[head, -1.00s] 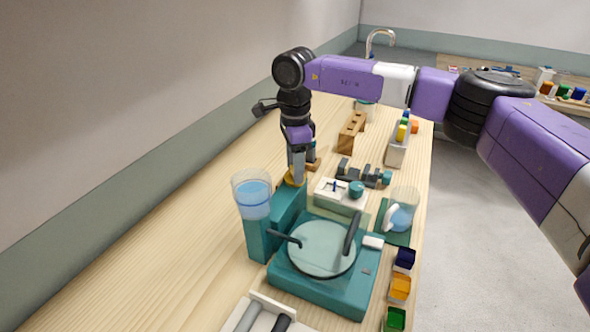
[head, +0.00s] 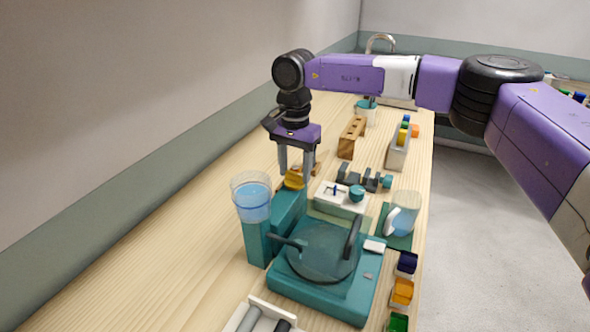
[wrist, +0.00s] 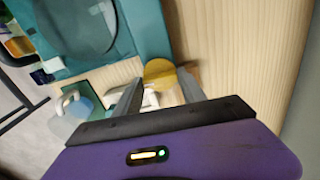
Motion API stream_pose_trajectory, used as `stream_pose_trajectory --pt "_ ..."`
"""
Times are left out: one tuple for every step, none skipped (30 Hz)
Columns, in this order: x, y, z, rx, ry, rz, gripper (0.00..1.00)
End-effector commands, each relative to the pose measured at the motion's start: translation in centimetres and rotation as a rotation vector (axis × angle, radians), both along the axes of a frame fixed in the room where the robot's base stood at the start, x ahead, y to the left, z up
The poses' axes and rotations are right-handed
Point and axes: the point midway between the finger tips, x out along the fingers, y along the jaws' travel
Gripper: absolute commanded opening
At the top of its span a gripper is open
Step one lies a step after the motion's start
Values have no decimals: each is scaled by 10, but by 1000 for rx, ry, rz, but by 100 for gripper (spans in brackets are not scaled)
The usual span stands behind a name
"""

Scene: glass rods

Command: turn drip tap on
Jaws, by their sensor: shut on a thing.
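A yellow knob (head: 294,180) sits at the far end of the teal machine (head: 330,295), beside the clear cup of blue water (head: 252,200). I take this knob for the drip tap; it also shows in the wrist view (wrist: 158,72). My gripper (head: 296,176) points down over the knob, one finger on each side, shut on it. In the wrist view the knob lies between my fingertips (wrist: 159,84). The round plate (head: 322,255) of the machine looks dark teal. Any water stream from the tap is too small to tell.
A white box with a teal knob (head: 340,196) stands right of the gripper. A jug (head: 403,215) stands on a green mat at the right edge. Coloured blocks (head: 402,292) line the near right. Wooden rack (head: 351,137) stands behind. The bench's left side is clear.

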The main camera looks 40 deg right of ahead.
Motion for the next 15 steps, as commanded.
stream_pose_trajectory --pt "1 1 1 1 -2 17 7" --pt "1 1 1 1 -2 27 7" --pt "1 1 1 1 -2 38 7" --pt "1 1 1 1 -2 45 7" --pt "1 1 1 1 -2 52 7" --pt "1 1 1 1 -2 59 7" --pt "1 1 1 1 -2 63 7" --pt "1 1 1 1 -2 66 7" --pt "1 1 1 1 -2 70 7" --pt "1 1 1 1 -2 72 7" --pt "0 1 1 1 -2 74 7" --pt "1 1 1 1 -2 75 7" --pt "0 1 1 1 -2 76 7" --pt "0 1 1 1 -2 76 7" --pt "0 1 1 1 -2 76 7"
